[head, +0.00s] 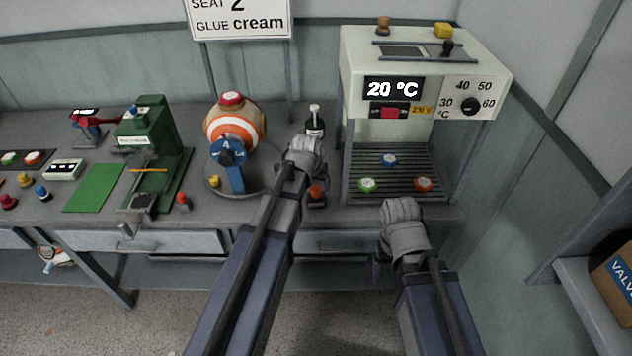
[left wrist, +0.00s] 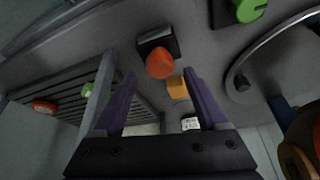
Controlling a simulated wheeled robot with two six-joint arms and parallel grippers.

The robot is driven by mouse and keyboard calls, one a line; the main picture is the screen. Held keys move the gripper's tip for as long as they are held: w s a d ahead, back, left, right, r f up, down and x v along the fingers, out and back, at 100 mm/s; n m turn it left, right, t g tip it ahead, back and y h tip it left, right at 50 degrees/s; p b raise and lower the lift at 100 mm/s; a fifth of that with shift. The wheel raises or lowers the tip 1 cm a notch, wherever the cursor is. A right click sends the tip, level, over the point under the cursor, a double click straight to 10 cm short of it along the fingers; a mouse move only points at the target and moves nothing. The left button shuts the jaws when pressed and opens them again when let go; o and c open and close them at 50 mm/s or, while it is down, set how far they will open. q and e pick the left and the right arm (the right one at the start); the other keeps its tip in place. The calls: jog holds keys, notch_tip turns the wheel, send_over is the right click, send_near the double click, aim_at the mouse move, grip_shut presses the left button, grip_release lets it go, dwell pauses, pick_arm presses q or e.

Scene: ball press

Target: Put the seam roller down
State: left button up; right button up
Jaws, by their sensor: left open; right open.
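My left gripper (head: 304,160) hangs over the bench between the turntable and the heating box, its fingers mostly hidden by my wrist in the head view. In the left wrist view its two purple fingers (left wrist: 160,76) are apart. I cannot tell for sure which piece is the seam roller. My right gripper (head: 384,262) is open, low in front of the bench edge and partly hidden by its wrist.
The heating box (head: 490,90) reads 20 °C, with blue, green and red-orange discs on its rack (head: 390,190). The striped ball (head: 235,128) sits on the turntable left. A green press (head: 150,130) is further left.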

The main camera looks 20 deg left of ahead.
pick_arm(q)
jog(key=p+v, duration=0.7)
jog(key=v, duration=0.2)
jog(key=s+d+m+g, duration=0.2)
jog(key=s+d, duration=0.4)
jog(key=s, duration=0.3)
jog(key=s+d+f+m+g+y, duration=0.1)
jog(key=s+d+m+g, duration=0.1)
jog(key=s+d, duration=0.5)
jog(key=s+g, duration=0.1)
jog(key=s, duration=0.2)
jog(key=shift+s+d+f, duration=0.15)
jog(key=shift+s+f, duration=0.1)
jog(key=shift+f, duration=0.1)
